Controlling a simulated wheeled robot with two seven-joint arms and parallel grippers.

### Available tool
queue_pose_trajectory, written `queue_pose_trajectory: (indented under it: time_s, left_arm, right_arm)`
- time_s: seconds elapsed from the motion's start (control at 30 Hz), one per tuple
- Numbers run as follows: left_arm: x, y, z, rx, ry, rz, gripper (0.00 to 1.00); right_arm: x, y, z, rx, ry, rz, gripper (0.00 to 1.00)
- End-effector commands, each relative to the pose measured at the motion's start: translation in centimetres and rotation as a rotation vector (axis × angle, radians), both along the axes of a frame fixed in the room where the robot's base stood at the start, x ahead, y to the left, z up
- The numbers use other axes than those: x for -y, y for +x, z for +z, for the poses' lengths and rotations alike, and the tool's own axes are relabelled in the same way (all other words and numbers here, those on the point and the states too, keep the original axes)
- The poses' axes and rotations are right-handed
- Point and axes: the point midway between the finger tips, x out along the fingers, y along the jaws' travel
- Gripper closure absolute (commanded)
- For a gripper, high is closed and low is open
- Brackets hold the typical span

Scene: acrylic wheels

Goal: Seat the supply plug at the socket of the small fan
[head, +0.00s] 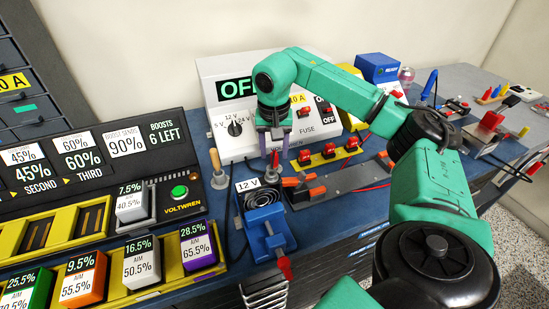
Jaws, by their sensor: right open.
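The small fan (259,199), a dark round grille under a 12 V label, sits at a blue vise-like holder (268,238) at the front edge of the blue bench. My right gripper (273,153) is open and points down just above and behind the fan. A slim red-topped piece (273,160) shows between or just behind its fingertips; I cannot tell whether this is the supply plug or whether the fingers touch it. Orange-ended connectors (300,188) lie just right of the fan. The fan's socket is not clear to see. My left gripper is out of view.
The white supply box (222,92) with a dial and switches stands behind the gripper. A yellow strip with red switches (327,152) lies to the right. The black console (80,165) and the yellow rack (203,272) with coloured blocks fill the left.

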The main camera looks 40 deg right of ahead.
Motion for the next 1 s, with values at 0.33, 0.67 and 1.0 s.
queue_pose_trajectory:
  time_s: [0.33, 0.67, 1.0]
  left_arm:
    - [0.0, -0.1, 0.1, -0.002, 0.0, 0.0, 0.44]
    - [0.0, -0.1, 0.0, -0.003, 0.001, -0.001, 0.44]
    - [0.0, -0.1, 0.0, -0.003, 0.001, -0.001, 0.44]
  right_arm:
    - [0.2, 0.1, -1.5, 0.001, -0.001, -0.001, 0.58]
    - [0.2, 0.1, -1.5, 0.001, -0.001, -0.001, 1.0]
    - [0.2, 0.2, 0.8, 0.005, 0.0, -0.001, 1.0]
